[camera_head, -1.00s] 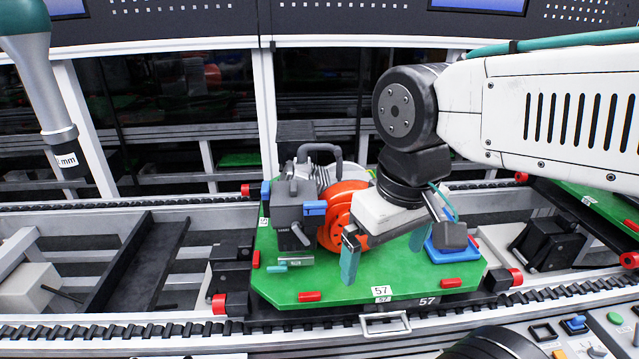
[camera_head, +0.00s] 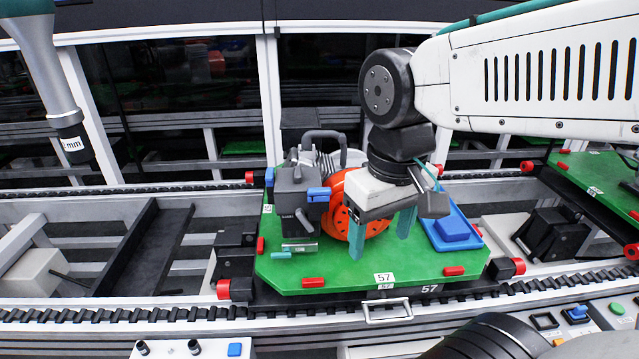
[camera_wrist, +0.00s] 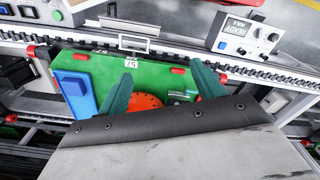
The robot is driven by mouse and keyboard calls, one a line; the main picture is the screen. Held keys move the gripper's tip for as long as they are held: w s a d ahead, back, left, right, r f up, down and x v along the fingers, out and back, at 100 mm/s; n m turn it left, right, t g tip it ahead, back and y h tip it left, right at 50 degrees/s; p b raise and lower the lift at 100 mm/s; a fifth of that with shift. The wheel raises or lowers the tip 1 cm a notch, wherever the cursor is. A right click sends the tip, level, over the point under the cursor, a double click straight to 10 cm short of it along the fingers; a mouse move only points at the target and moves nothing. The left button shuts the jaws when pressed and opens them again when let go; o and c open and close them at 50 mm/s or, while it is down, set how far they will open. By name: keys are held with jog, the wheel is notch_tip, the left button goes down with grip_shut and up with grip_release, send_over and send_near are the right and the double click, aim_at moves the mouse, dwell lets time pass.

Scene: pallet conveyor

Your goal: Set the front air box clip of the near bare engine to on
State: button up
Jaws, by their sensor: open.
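The engine (camera_head: 292,205) stands on the left half of a green pallet (camera_head: 340,273) marked 57. It has a dark grey box with a blue clip (camera_head: 318,194) on its right upper side and an orange round cover (camera_head: 372,222) to the right. My gripper (camera_head: 382,240) is open and empty, its teal fingers pointing down in front of the orange cover. In the wrist view my gripper (camera_wrist: 162,90) straddles the orange cover (camera_wrist: 146,101), and the blue clip cannot be made out there. I cannot tell the clip's setting.
A blue block on a tray (camera_head: 455,228) lies on the pallet's right side. Red pegs (camera_head: 313,282) line the pallet edge. A grey tool (camera_head: 66,125) hangs at the upper left. A control panel (camera_wrist: 247,38) stands beyond the rail in the wrist view.

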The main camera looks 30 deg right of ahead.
aim_at(319, 189)
jog(key=w+r+m, duration=0.1)
jog(key=w, duration=0.6)
jog(key=w+d+r+m, duration=0.1)
jog(key=w, duration=0.6)
jog(key=w+r+m, duration=0.2)
jog(key=w, duration=0.5)
jog(key=shift+w+d+g, duration=0.1)
jog(key=shift+d+g, duration=0.05)
jog(key=shift+g, duration=0.15)
jog(key=shift+r+m, duration=0.2)
jog(key=shift+m, duration=0.1)
notch_tip(319, 189, down, 8)
jog(key=shift+r, duration=0.1)
jog(key=shift+c, duration=0.4)
jog(key=c, duration=0.9)
